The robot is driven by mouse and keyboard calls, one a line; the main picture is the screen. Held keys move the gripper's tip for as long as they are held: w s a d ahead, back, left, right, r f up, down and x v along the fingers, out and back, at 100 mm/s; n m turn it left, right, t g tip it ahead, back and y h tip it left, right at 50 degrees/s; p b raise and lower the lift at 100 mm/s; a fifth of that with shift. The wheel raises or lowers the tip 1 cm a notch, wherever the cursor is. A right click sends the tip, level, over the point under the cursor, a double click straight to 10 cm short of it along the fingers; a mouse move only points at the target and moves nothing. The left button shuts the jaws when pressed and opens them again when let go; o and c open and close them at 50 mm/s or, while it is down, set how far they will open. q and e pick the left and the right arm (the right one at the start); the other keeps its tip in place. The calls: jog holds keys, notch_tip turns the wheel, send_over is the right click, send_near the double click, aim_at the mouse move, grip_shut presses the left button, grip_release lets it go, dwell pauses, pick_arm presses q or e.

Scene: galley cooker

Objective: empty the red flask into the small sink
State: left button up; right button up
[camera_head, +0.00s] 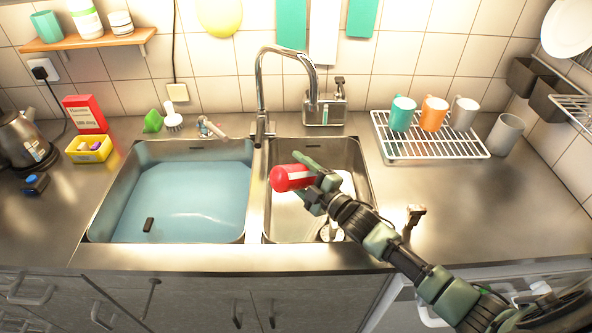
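The red flask (288,178) lies on its side in the air over the small sink (368,190), its red end facing left. A pale band shows near my gripper. My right gripper (306,178) is shut around the flask, with one finger above and one below. I cannot tell whether liquid is coming out. The small sink has a pale bottom and a round drain (332,233) at its front, partly hidden by my arm. My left gripper is not in view.
A large sink (190,190) with bluish water and a small dark block (148,224) is on the left. The tall tap (262,95) rises behind the divider. A rack (440,145) with several mugs stands at the right. The right front counter is mostly clear.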

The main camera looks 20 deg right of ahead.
jog(key=shift+d+r+m, duration=0.1)
jog(key=shift+r+m, duration=0.05)
jog(key=shift+m, duration=0.25)
dwell(0.5)
